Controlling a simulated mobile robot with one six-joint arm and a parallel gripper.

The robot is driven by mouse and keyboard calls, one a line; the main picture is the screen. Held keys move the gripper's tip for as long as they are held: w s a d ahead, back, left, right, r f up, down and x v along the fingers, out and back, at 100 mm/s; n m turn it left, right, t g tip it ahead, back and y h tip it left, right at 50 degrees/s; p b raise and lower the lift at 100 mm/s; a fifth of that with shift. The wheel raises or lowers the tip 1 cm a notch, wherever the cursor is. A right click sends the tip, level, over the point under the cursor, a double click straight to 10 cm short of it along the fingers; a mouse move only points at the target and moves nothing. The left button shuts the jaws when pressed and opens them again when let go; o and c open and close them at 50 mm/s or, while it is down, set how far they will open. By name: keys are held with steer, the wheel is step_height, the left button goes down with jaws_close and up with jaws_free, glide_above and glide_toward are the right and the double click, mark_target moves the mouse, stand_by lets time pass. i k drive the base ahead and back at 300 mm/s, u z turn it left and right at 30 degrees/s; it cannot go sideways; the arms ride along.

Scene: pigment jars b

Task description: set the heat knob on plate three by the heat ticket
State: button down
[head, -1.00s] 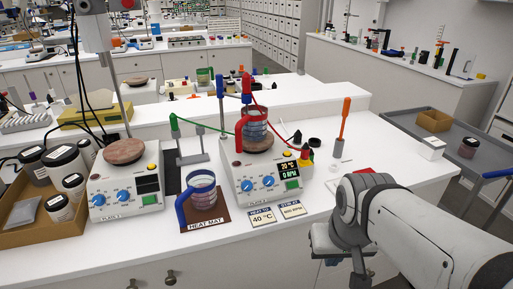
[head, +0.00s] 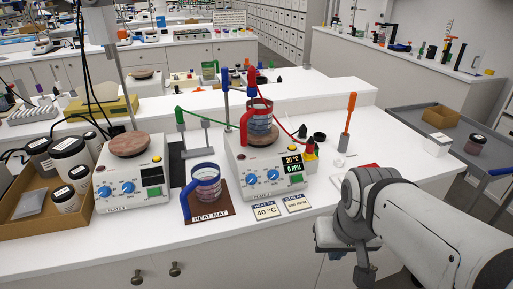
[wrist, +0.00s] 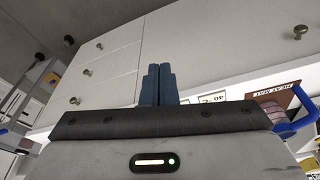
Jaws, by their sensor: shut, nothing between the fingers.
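The right hotplate (head: 243,163) on the bench has two blue knobs, left (head: 251,179) and right (head: 272,175). Its name label is too small to read surely. Its display (head: 293,164) shows 20 °C and 0 RPM. A red-handled beaker (head: 259,123) stands on its top. The heat ticket (head: 266,211) lies in front and reads 40 °C; it shows edge-on in the wrist view (wrist: 211,98). My gripper (wrist: 158,85) is shut and empty, below the bench top and facing the cabinet fronts. In the head view its fingers are mostly hidden by my arm.
A second ticket (head: 296,203) lies beside the heat ticket. A blue-handled beaker (head: 207,185) stands on the heat mat (head: 223,210) left of the hotplate. Another hotplate (head: 112,207) stands further left. An orange-handled tool (head: 348,123) stands behind right. The bench front edge lies near my arm.

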mark_target(251, 178)
steer(key=k, duration=1.3)
steer(key=u, duration=0.7)
steer(key=i, duration=1.75)
steer(key=z, duration=0.65)
steer(key=k, duration=0.65)
steer(key=z, duration=0.15)
steer(key=i, duration=0.75)
steer(key=u, duration=0.05)
